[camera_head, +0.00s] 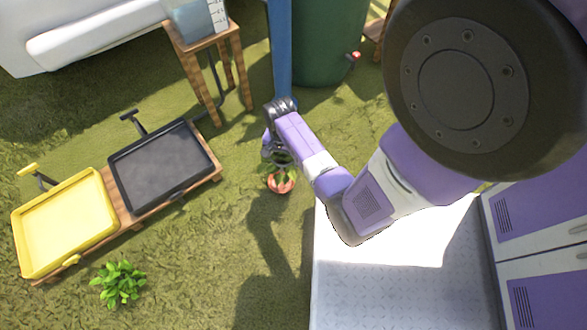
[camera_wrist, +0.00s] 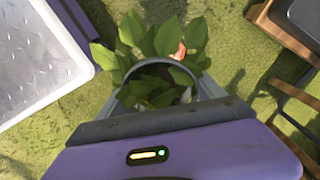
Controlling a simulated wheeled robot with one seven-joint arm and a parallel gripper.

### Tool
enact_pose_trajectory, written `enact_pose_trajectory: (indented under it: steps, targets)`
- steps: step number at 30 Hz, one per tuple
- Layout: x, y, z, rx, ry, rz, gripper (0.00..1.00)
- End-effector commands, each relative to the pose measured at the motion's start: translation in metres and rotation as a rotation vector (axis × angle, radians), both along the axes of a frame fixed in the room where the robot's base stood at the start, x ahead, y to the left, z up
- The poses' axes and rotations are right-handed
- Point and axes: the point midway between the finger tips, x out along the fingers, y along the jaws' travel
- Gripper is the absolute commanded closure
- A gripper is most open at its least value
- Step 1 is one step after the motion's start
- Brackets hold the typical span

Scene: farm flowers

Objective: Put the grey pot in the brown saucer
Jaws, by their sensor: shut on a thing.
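The grey pot (camera_wrist: 190,69) shows in the wrist view as a round grey rim with dark soil and a green leafy plant in it. My gripper (camera_wrist: 162,94) is shut on it, with a finger on either side. In the head view my gripper (camera_head: 274,150) is at the end of the arm, and I cannot make out the grey pot there. Just below it in that picture is a round orange-brown thing (camera_head: 281,185) among green leaves; I cannot tell if it is the brown saucer. A small orange patch (camera_wrist: 180,50) shows between leaves in the wrist view.
A yellow tray (camera_head: 65,225) and a black tray (camera_head: 162,170) stand on a low wooden bench at left. A leafy plant (camera_head: 118,285) is on the grass. A wooden stand (camera_head: 200,75), a blue post (camera_head: 281,45) and a green barrel (camera_head: 325,45) are at the back.

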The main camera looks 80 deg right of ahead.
Motion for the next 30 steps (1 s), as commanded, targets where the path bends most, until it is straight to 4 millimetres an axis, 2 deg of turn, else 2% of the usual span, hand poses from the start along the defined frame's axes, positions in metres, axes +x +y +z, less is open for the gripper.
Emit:
enact_pose_trajectory:
  steps: [16,19,26,30]
  targets:
    - [-0.001,0.000,-0.130,0.001,0.002,-0.004,0.78]
    - [-0.001,0.000,-0.145,0.001,0.002,-0.003,0.78]
    - [0.000,0.000,-0.157,0.001,0.001,-0.003,0.78]
    - [-0.001,0.000,-0.175,0.001,0.001,-0.003,0.78]
